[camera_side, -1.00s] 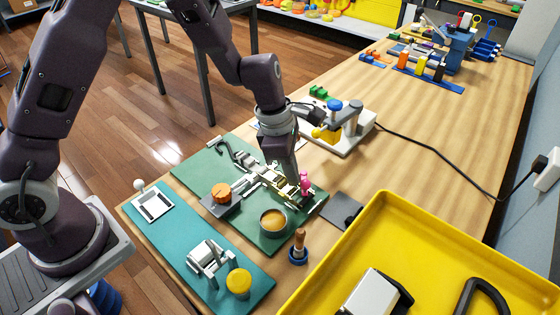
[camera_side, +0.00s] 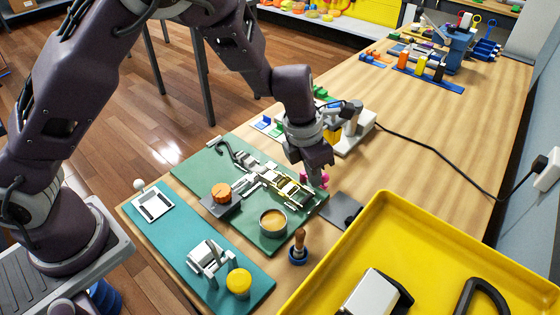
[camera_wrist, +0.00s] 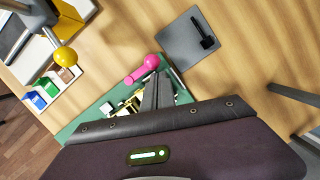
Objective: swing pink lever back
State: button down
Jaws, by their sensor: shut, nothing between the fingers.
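The pink lever (camera_side: 323,180) stands at the right end of the metal latch row on the green board, partly hidden by my gripper in the side view. In the wrist view the pink lever (camera_wrist: 143,68) shows as a round knob on a short shaft, leaning towards the upper right. My gripper (camera_side: 311,180) is shut and empty, pointing down right beside the lever. In the wrist view its dark fingers (camera_wrist: 157,93) are just below the lever; I cannot tell whether they touch it. The brass and silver latch (camera_side: 282,187) lies to the left.
The green board (camera_side: 190,165) also carries an orange knob (camera_side: 221,193) and a round tin (camera_side: 272,223). A grey plate (camera_side: 343,209) with a black handle lies to the right. A yellow tray (camera_side: 435,235) fills the front right. A grey device (camera_side: 358,133) stands behind my gripper.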

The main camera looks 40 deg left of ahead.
jog(key=shift+w+d, duration=0.15)
jog(key=shift+w, duration=0.15)
dwell(0.5)
jog(key=s, duration=0.3)
jog(key=s+r, duration=0.1)
jog(key=shift+s+a, duration=0.2)
jog(key=shift+a, duration=0.2)
jog(key=v, duration=0.9)
jog(key=shift+d+r, duration=0.2)
jog(key=shift+r, duration=0.15)
